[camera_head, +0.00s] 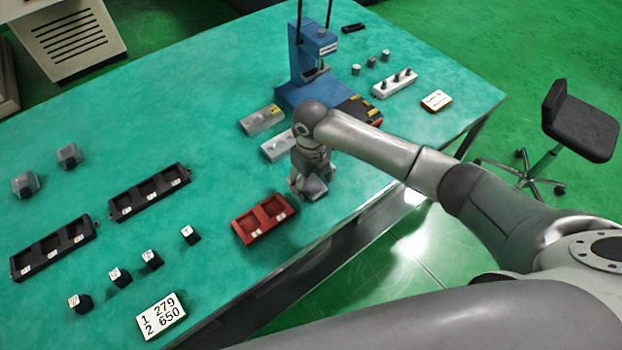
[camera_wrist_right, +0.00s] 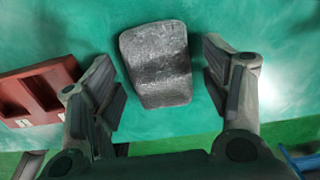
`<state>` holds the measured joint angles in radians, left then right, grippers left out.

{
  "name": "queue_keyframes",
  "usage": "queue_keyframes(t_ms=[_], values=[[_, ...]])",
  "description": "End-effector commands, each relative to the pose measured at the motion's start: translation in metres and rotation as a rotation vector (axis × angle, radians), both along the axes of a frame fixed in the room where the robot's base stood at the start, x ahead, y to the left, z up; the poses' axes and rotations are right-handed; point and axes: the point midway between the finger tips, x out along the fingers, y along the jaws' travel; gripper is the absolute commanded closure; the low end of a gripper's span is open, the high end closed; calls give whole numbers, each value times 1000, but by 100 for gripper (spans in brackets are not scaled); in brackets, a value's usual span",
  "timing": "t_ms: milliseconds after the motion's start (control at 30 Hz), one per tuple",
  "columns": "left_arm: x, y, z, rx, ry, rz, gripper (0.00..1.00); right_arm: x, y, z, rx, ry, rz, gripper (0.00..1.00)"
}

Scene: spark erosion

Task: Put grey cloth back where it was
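The grey cloth (camera_wrist_right: 156,62) is a folded block with a darker band, lying on the green table between the spread fingers of my right gripper (camera_wrist_right: 163,95) in the right wrist view. Both fingers stand apart from its sides, so the gripper is open. In the head view the right gripper (camera_head: 309,188) points down at the table's near edge, right of the red tray, and the grey cloth (camera_head: 314,188) shows partly beneath it. My left gripper is not in view.
A red two-slot tray (camera_head: 236,225) stands just left of the right gripper. A blue press (camera_head: 307,75) and grey blocks (camera_head: 263,120) stand behind it. Black trays (camera_head: 113,211), small black cubes (camera_head: 151,258) and a number card (camera_head: 161,316) lie to the left. A black stool (camera_head: 585,128) stands right.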

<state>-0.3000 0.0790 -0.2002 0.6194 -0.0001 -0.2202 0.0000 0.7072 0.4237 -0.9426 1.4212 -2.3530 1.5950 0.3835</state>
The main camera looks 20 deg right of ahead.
Motion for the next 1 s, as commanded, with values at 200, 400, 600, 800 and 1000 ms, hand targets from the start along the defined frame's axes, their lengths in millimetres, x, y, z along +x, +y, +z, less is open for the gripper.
queue_keyframes(t_ms=[200, 400, 600, 800, 1000], values=[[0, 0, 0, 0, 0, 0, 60, 0, 0, 0, 0, 0, 0, 27], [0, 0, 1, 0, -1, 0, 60, 1, 0, 9, 0, -3, 1, 27], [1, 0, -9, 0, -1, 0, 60, 2, 0, 48, 1, -7, 3, 27], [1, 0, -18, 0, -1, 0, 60, 2, 0, 91, 0, -5, 1, 27], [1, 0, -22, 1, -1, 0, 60, 1, 0, 117, 0, -1, 0, 27]])
